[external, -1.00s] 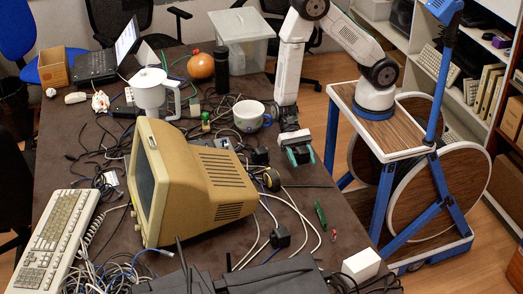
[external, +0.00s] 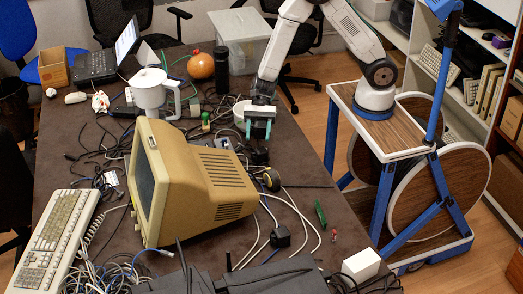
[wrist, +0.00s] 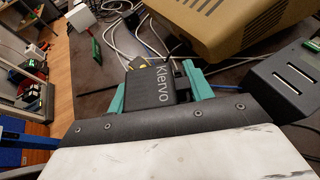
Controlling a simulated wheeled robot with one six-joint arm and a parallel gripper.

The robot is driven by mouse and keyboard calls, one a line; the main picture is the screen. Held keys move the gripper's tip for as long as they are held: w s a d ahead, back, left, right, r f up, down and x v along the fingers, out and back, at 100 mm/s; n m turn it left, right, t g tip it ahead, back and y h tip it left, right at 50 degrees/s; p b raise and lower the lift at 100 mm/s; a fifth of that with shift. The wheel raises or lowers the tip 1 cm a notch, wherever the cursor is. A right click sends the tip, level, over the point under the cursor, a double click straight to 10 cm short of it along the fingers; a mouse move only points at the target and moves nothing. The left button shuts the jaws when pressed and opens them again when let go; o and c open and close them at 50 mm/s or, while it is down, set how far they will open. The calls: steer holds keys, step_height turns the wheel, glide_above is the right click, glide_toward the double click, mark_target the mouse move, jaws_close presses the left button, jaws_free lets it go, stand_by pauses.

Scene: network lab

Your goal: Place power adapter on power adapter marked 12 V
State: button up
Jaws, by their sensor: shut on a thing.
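My gripper (external: 258,129) is above the table, right of the beige monitor, with its teal fingers pointing down. In the wrist view its fingers (wrist: 154,88) are shut on a black power adapter (wrist: 158,84) with the word "Kiervo" on it. The held adapter is hard to make out in the external view. A black block (external: 258,156), perhaps another adapter, lies on the table just below my gripper. Another black adapter-like block (external: 280,237) lies among cables farther toward the front. No 12 V marking can be read on either.
The beige monitor (external: 205,180) stands close to the left. A yellow-black round item (external: 271,180), loose cables, a green board (external: 320,214) and a white box (external: 361,265) lie toward the front. The table's right strip is mostly clear.

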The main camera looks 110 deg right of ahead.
mark_target(259, 153)
steer(key=shift+f, duration=3.05)
steer(key=shift+s+f, duration=0.1)
steer(key=shift+f, duration=0.05)
steer(key=o, duration=1.1)
